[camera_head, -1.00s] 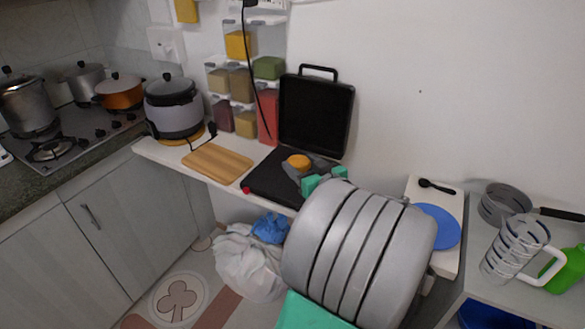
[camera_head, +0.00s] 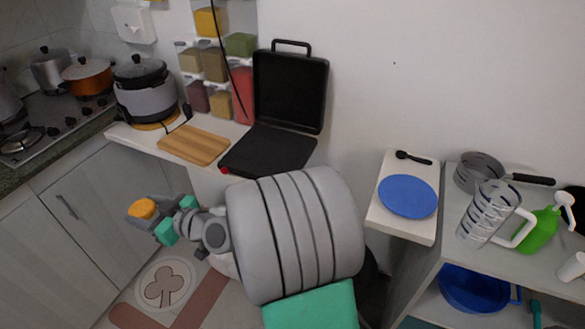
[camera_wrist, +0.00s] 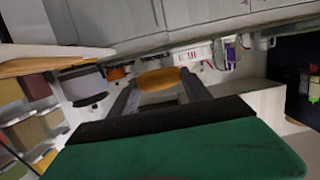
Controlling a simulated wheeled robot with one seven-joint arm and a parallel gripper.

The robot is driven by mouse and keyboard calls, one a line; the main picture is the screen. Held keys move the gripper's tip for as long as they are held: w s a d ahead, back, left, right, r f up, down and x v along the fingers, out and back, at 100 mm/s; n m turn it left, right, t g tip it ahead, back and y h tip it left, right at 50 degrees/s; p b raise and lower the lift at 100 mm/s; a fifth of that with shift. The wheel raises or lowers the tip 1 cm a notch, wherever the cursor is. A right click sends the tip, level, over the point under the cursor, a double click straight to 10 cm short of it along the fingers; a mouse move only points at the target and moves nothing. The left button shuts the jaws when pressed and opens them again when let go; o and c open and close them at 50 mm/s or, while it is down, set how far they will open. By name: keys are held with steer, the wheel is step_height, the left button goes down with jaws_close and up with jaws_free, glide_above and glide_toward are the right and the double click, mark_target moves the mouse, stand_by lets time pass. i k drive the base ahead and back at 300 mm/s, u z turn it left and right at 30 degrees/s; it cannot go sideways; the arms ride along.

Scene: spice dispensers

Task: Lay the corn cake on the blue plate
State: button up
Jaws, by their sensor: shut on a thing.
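The corn cake (camera_head: 143,208) is a round yellow-orange piece held at the end of my gripper (camera_head: 146,213), at the lower left of the head view. My gripper is shut on it, in the air in front of the grey cabinets and below the counter's height. The wrist view shows the corn cake (camera_wrist: 159,79) between the two fingers. The blue plate (camera_head: 408,196) lies flat and empty on a white shelf at the right of the head view, well apart from my gripper.
The open black grill (camera_head: 270,150) and a wooden board (camera_head: 194,145) sit on the white counter. A dark spoon (camera_head: 413,157) lies behind the plate. A pan (camera_head: 480,172), a striped jug (camera_head: 490,213) and a green bottle (camera_head: 540,229) stand right of it. The wall above the plate is bare.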

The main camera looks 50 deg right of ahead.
mark_target(408, 194)
steer(key=u, duration=0.45)
steer(key=i, duration=1.05)
steer(key=z, duration=2.95)
